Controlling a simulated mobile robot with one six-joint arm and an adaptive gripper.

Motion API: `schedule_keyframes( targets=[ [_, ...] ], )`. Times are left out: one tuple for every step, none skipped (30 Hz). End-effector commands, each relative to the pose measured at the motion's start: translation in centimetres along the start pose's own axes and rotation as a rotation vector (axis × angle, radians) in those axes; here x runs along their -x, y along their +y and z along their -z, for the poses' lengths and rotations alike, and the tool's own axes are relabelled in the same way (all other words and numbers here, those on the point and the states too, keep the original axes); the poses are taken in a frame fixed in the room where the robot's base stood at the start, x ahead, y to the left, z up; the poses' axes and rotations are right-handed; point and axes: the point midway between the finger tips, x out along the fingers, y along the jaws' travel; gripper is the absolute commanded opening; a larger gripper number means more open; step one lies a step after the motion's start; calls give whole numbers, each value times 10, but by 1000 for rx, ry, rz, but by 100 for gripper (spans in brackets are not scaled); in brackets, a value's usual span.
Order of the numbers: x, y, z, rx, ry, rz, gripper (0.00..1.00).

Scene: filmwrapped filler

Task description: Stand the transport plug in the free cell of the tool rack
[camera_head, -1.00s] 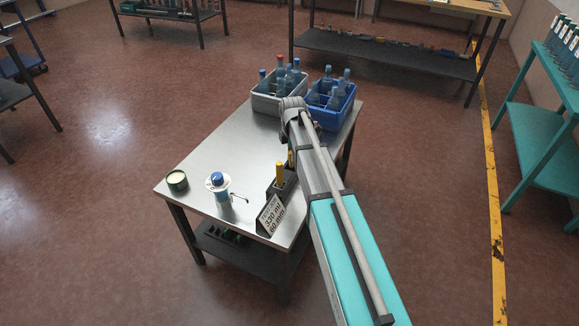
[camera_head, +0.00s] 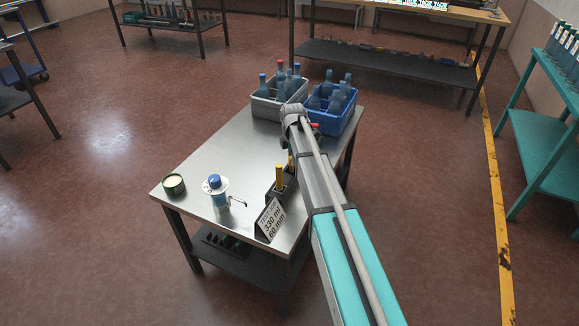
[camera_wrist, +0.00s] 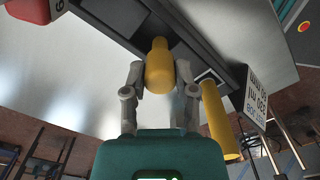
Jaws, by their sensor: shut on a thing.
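In the wrist view my gripper (camera_wrist: 158,85) is shut on a yellow plug (camera_wrist: 159,68), one finger on each side. The far end of the held plug meets the dark tool rack (camera_wrist: 190,38) in the picture; I cannot tell whether it is inside a cell or above it. A second yellow plug (camera_wrist: 220,122) stands in the rack, right of my gripper. In the head view the rack (camera_head: 278,196) is at the table's right edge with a yellow plug (camera_head: 279,177) upright in it. My arm hides my gripper and most of the held plug there.
On the steel table (camera_head: 205,160) stand a green tin (camera_head: 173,184), a blue-capped device (camera_head: 217,192) and a sign (camera_head: 270,219) in front of the rack. A grey crate (camera_head: 266,108) and a blue crate (camera_head: 342,122) with bottles stand at the back. The table's left middle is bare.

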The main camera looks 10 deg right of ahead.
Motion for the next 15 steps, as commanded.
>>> schedule_keyframes(
  targets=[
    [-1,1,0,0,0,0,12],
    [-2,1,-1,0,0,0,12],
    [-4,2,-1,0,0,0,12],
    [-5,3,-1,0,0,0,12],
    [-7,5,-2,0,0,0,12],
    [-10,7,-3,0,0,0,12],
    [-12,8,-3,-1,0,0,12],
    [-15,10,-4,-1,0,0,12],
    [-19,8,-3,0,0,0,12],
    [-21,8,-3,0,0,0,12],
    [-24,8,-3,0,0,0,12],
    [-28,8,-3,0,0,0,12],
    [-30,8,-3,-1,0,0,12],
    [-32,7,-3,-1,0,0,12],
    [-35,7,-3,-1,0,0,12]
  ],
)
